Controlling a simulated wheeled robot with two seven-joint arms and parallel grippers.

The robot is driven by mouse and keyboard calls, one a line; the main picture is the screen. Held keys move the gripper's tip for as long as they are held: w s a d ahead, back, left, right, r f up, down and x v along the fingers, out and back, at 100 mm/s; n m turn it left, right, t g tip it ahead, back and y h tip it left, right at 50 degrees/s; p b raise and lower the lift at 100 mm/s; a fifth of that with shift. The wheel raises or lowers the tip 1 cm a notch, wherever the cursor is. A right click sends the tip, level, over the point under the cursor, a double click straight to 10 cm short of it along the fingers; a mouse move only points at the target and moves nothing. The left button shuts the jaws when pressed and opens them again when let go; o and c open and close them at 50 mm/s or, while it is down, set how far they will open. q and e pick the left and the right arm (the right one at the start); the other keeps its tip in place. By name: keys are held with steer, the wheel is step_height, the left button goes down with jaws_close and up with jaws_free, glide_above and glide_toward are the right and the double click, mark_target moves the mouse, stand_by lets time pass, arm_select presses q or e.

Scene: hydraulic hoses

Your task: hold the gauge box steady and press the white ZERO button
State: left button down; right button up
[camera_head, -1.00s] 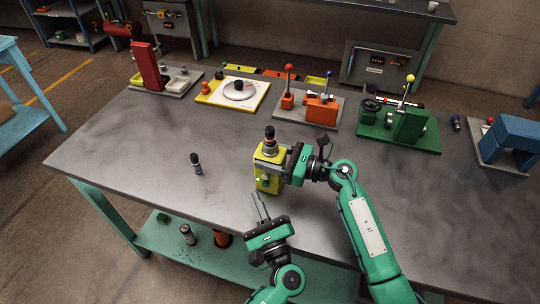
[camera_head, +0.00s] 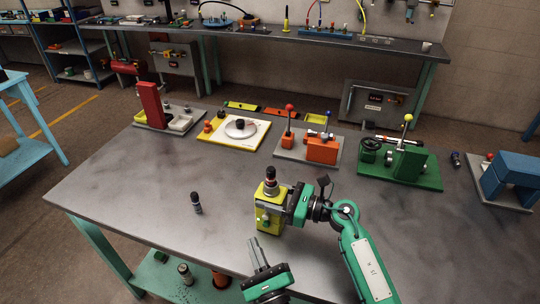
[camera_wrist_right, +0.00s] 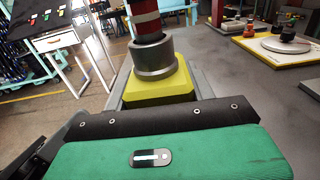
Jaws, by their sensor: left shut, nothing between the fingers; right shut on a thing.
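The yellow gauge box (camera_head: 268,219) stands upright near the table's front edge, with a dark fitting with a red band (camera_head: 270,182) on its top. My right gripper (camera_head: 289,206) is shut on the box from the right side. In the right wrist view the yellow box top (camera_wrist_right: 158,84) carries a metal collar and a red-and-white banded part (camera_wrist_right: 146,20). My left gripper (camera_head: 258,250) is shut and empty, below and apart from the box in the head view, its fingers pointing up toward it. The white ZERO button is too small to make out.
A small dark cylinder (camera_head: 196,203) stands on the table (camera_head: 130,195) left of the box. Along the back stand a red upright fixture (camera_head: 152,104), a yellow-edged board (camera_head: 215,136), an orange fixture (camera_head: 322,150) and a green fixture (camera_head: 406,164).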

stand_by(0.5)
steer(key=o, duration=1.3)
steer(key=v, duration=1.2)
